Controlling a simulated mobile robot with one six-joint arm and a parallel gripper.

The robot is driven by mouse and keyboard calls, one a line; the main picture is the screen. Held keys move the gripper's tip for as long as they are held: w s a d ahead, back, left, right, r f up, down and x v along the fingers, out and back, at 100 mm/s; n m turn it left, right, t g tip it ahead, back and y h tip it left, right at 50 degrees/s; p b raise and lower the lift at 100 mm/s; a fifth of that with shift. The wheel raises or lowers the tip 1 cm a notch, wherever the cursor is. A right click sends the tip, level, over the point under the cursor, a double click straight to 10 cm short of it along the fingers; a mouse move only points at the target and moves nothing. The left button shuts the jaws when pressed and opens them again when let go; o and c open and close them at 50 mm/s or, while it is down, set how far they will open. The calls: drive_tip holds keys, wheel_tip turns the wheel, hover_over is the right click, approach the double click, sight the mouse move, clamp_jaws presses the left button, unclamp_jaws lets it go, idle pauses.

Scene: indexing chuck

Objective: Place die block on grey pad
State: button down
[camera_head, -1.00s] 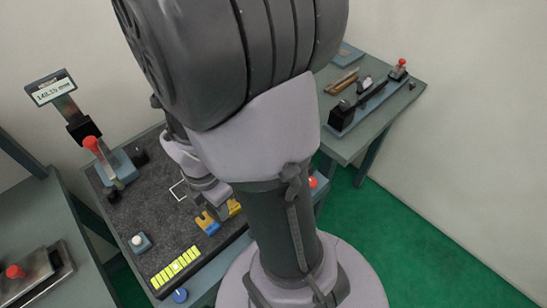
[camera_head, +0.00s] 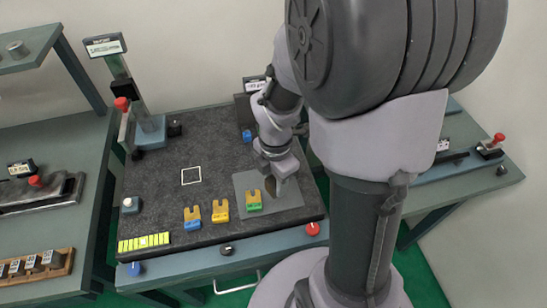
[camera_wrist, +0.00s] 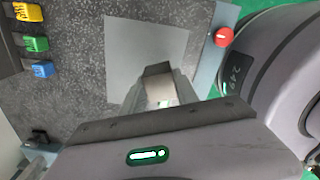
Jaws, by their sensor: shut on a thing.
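My gripper (camera_head: 277,181) hangs over the grey pad (camera_head: 290,195) on the dark plate's right side. It is shut on the die block (camera_head: 270,186), a small dark block mostly hidden by the fingers. In the wrist view, the gripper (camera_wrist: 158,98) points toward the plate, with the block's grey end (camera_wrist: 157,69) between the fingers. The grey pad (camera_wrist: 147,35) lies bare beyond it there. I cannot tell whether the block touches the pad.
A red knob (camera_head: 313,228) sits on the front edge. The plate's middle is mostly clear.

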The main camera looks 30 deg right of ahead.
drive_tip(key=w+d, duration=0.2)
drive_tip(key=d, duration=0.1)
drive_tip(key=shift+d+f, duration=0.2)
drive_tip(key=shift+d, duration=0.05)
drive_tip(key=f+b, duration=0.1)
drive_tip(key=f, duration=0.1)
drive_tip(key=f+b, duration=0.2)
drive_tip(key=shift+w+d, duration=0.15)
drive_tip(key=shift+d, duration=0.25)
drive_tip(key=shift+r, duration=0.25)
drive_tip(key=shift+f, duration=0.2)
drive_tip(key=c, duration=0.9)
unclamp_jaws()
drive_tip(key=shift+r, duration=0.1)
